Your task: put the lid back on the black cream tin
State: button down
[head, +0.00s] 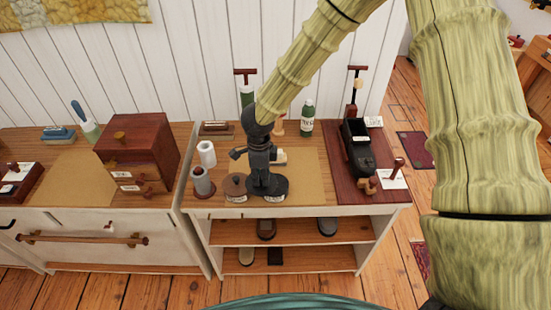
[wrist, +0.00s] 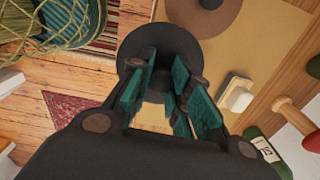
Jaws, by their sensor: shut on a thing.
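My gripper (head: 262,172) points down over the front edge of the cabinet top. In the wrist view its teal-padded fingers (wrist: 165,68) are close together over a round black lid (wrist: 158,43), and it is shut on it. The lid also shows in the head view (head: 280,184) as a wide dark disc directly above the black cream tin, whose white label (head: 273,198) shows at the front. The lid and fingers hide most of the tin. I cannot tell whether the lid rests fully on the rim.
A pale-bristled brush (wrist: 236,95) lies near my fingers. A green bottle (head: 307,120) stands behind. A black boot (head: 357,145) is right.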

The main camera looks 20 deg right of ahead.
aim_at(275, 177)
jog(key=d+m, duration=0.1)
jog(key=m, duration=0.1)
jog(key=w+d+r+m+p, duration=0.1)
jog(key=m, duration=0.1)
jog(key=d+m+p, duration=0.1)
jog(key=d+m, duration=0.1)
jog(key=m, duration=0.1)
jog(key=shift+w+r, duration=0.15)
jog(key=shift+w, duration=0.25)
jog(key=shift+w+d+f+m+b, duration=0.1)
jog(key=shift+d+f+m+b, duration=0.2)
jog(key=shift+f+b, duration=0.5)
jog(key=shift+w+d+f+m+b, duration=0.15)
jog(key=shift+f+m+b, duration=0.3)
jog(key=shift+f, duration=0.75)
jog(key=shift+d+f+m+b, duration=0.2)
jog(key=shift+f+m+b, duration=0.15)
jog(key=shift+f+b, duration=0.45)
jog(key=shift+f, duration=0.35)
jog(key=shift+w+f+p, duration=0.1)
jog(key=shift+f+p, duration=0.05)
jog(key=shift+p, duration=0.4)
jog(key=shift+a, duration=0.1)
jog(key=c, duration=0.8)
grip_release()
jog(key=shift+o, duration=0.2)
